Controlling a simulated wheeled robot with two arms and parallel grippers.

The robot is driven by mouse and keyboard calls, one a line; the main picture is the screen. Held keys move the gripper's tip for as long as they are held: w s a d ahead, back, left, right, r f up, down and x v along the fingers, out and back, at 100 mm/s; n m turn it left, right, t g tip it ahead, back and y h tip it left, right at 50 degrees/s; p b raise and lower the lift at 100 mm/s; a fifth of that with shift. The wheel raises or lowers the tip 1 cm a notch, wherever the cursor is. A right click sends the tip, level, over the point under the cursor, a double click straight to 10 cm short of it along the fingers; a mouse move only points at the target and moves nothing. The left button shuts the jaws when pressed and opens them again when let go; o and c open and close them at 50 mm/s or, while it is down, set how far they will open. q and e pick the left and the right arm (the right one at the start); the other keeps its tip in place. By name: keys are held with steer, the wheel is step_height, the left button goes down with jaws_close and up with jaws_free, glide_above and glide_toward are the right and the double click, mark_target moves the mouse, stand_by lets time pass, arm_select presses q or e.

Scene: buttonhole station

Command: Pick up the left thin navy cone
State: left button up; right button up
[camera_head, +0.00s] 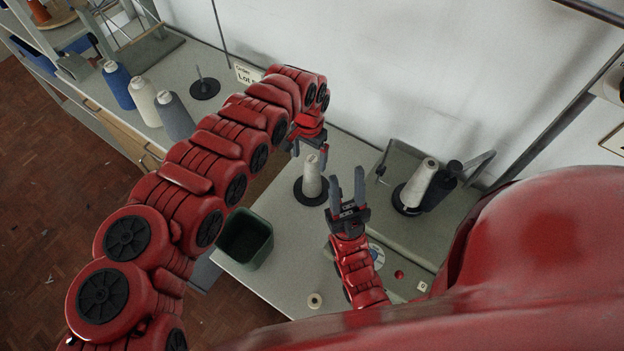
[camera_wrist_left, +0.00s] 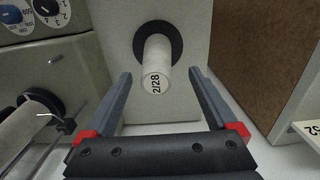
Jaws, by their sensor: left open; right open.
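My left gripper (camera_head: 309,152) is open and empty above the middle table, near a white cone (camera_head: 312,178) on a black disc. In the left wrist view that cone (camera_wrist_left: 157,65), marked 2/28, appears between the spread fingers, apart from them. My right gripper (camera_head: 347,188) is open and empty, right of the white cone.
A dark green bin (camera_head: 246,240) stands at the middle table's left edge. White (camera_head: 145,100) and grey (camera_head: 174,115) cones stand by the blue one, near an empty peg (camera_head: 204,86). A wall rises behind.

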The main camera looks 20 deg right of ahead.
mark_target(312, 175)
arm_select(q)
steer(key=f+b, duration=0.2)
steer(key=f, duration=0.1)
steer(key=f+b, duration=0.1)
steer(key=shift+d+f, duration=0.4)
steer(key=shift+r, duration=0.1)
steer(key=shift+s, duration=0.1)
steer(key=shift+c, duration=0.8)
jaws_close()
